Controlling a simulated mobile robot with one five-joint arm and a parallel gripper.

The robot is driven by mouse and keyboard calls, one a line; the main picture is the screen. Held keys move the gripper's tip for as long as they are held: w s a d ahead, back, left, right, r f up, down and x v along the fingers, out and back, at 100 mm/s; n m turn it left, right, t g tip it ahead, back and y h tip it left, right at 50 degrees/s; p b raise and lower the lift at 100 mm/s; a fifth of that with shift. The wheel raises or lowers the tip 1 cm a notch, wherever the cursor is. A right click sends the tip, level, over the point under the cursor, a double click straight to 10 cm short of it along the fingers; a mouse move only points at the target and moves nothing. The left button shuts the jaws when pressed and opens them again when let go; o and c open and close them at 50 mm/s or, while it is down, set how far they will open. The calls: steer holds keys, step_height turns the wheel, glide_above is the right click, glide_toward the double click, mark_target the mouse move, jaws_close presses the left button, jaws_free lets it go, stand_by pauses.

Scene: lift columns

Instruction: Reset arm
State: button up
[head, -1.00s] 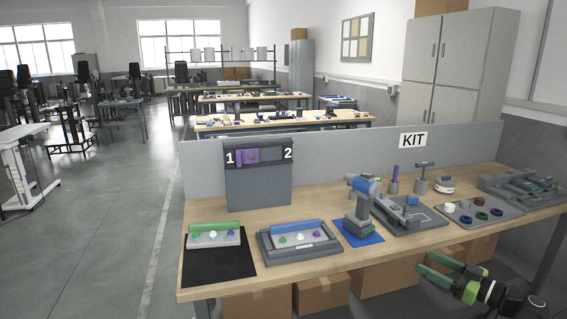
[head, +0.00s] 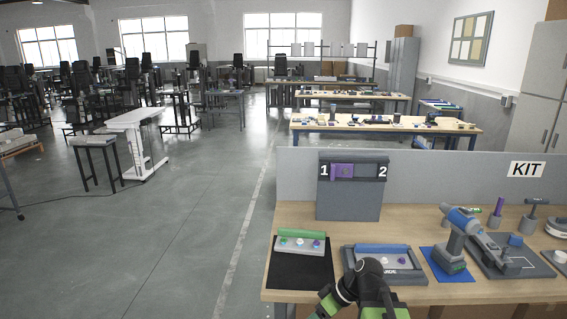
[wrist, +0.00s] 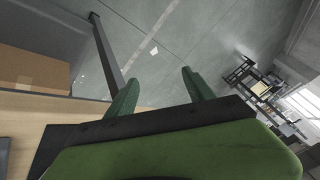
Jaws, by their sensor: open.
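My gripper (wrist: 160,90) is open and empty in the wrist view. Its two green fingers stand apart over the grey floor. In the head view my black and green gripper (head: 358,305) is at the bottom, in front of the table's near edge, and it is partly cut off by the frame. It hides part of the grey tray (head: 350,263) behind it.
A cardboard box (wrist: 35,80) lies near a table leg (wrist: 107,53). Open floor (head: 150,235) lies to the left.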

steer(key=s+d+f+m+h, duration=0.1)
steer(key=d+f+m+h, duration=0.2)
steer(key=d+m+h, duration=0.4)
steer(key=shift+s+d+f+m+g, duration=0.35)
steer(key=shift+d+m, duration=0.45)
steer(key=shift+m, duration=0.6)
